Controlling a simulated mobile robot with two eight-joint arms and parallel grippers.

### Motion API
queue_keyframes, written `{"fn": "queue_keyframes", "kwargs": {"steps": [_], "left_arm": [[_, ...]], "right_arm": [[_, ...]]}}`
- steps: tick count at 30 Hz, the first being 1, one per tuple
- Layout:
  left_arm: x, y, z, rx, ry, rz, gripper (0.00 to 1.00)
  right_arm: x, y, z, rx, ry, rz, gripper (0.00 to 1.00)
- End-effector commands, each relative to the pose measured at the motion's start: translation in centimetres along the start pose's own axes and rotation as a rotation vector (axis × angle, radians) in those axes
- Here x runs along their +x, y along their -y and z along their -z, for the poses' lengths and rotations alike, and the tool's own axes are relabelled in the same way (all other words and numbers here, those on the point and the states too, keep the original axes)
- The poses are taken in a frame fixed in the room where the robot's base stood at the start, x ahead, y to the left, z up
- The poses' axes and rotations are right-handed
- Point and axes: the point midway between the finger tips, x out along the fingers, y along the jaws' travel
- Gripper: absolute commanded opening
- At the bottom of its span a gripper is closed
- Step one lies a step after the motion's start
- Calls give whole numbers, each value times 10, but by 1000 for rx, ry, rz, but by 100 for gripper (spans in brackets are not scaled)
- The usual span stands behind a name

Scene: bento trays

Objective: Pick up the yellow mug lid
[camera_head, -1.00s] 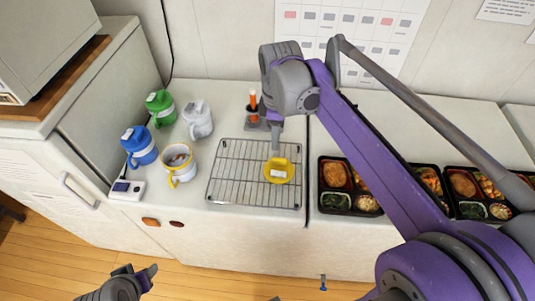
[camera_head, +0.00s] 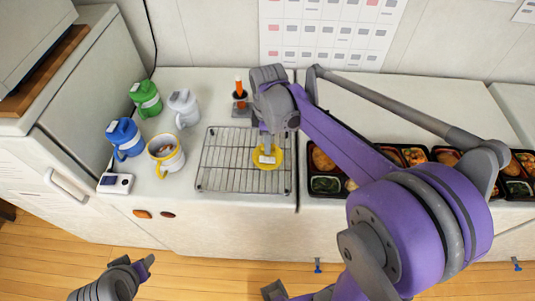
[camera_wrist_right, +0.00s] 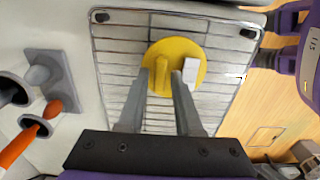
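The yellow mug lid (camera_head: 277,163) lies on the wire rack (camera_head: 215,177). It is a round yellow disc with a raised grip tab and a small white label, and it also shows in the right wrist view (camera_wrist_right: 190,50). My right gripper (camera_head: 266,148) points down over the lid. In the wrist view its two fingers (camera_wrist_right: 160,78) are apart, one on each side of the raised tab; I cannot tell whether they touch it. The open mug with yellow rim and handle (camera_head: 164,158) stands left of the rack. My left gripper (camera_head: 140,268) is low at the left, away from the counter.
Blue (camera_head: 125,137), green (camera_head: 146,99) and white (camera_head: 184,107) lidded mugs stand at the left. A holder with an orange-handled tool (camera_head: 239,90) is behind the rack. Bento trays (camera_head: 310,179) lie to the right, partly hidden by my arm. A small white device (camera_head: 116,183) sits near the front edge.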

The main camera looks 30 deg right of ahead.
Motion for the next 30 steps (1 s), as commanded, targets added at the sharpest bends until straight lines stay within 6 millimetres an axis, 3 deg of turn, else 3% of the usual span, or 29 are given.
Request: {"fn": "queue_keyframes", "kwargs": {"steps": [6, 12, 24, 30], "left_arm": [[0, 0, 0, 0, 0, 0, 50], [0, 0, 0, 0, 0, 0, 50], [0, 0, 0, 0, 0, 0, 50], [-1, 0, 1, 0, -1, 0, 50]], "right_arm": [[0, 0, 0, 0, 0, 0, 32], [0, 0, 0, 0, 0, 0, 0], [0, 0, 0, 0, 0, 0, 0], [-14, 0, 0, 0, 0, -1, 0]]}}
